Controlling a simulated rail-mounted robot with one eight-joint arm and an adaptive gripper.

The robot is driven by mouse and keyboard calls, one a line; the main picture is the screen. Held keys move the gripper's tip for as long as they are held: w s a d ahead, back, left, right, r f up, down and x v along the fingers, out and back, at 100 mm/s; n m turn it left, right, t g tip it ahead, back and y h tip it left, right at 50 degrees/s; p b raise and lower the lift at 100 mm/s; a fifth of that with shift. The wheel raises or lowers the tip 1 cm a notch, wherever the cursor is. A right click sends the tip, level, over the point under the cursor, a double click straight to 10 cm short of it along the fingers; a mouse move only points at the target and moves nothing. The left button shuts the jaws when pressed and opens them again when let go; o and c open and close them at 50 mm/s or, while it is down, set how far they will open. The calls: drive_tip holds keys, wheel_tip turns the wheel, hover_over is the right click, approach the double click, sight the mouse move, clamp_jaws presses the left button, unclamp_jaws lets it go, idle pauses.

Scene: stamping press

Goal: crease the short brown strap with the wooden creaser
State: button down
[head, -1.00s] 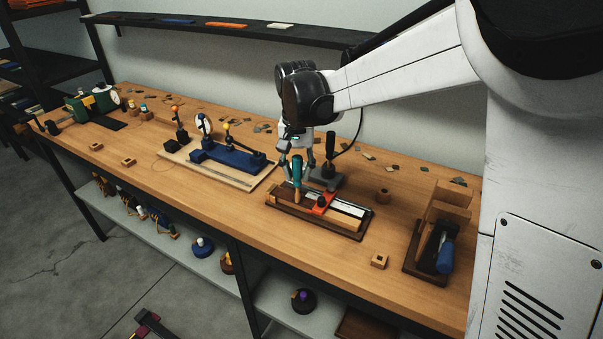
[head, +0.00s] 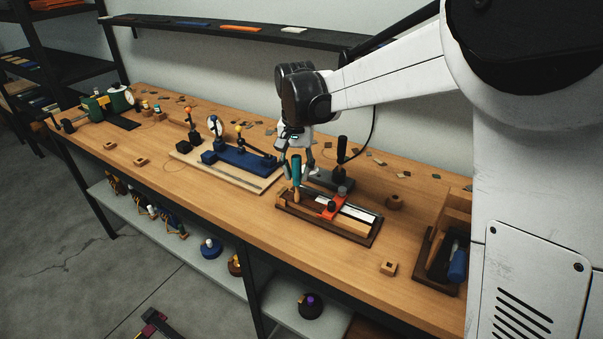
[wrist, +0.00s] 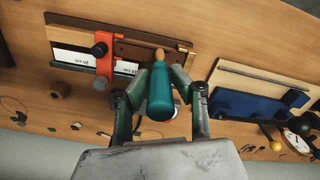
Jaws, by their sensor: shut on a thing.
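My gripper (wrist: 160,84) is shut on the wooden creaser (wrist: 160,98), which has a teal handle and a pale wooden tip. In the head view the creaser (head: 297,170) stands about upright, tip down, over the left part of a dark wooden fixture (head: 356,236). In the wrist view the tip is at the brown strap (wrist: 132,48), a dark brown strip lying along the fixture. I cannot tell whether the tip touches it. An orange clamp (head: 333,207) with a dark knob crosses the fixture right of the creaser. The strap is partly hidden by the clamp and creaser.
A dark stand with an upright black handle (head: 342,150) is close behind the fixture. A blue device on a pale board (head: 238,177) stands to the left. A wooden rack with a blue-handled tool (head: 457,266) stands at the right. The bench front between them is mostly clear.

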drive_tip(key=shift+w+a, duration=0.1)
idle(0.3)
drive_tip(key=w+a, duration=0.1)
drive_tip(key=a, duration=0.1)
drive_tip(key=shift+w+a, duration=0.35)
idle(0.4)
wheel_tip(320, 180, up, 5)
drive_tip(key=shift+p, duration=1.15)
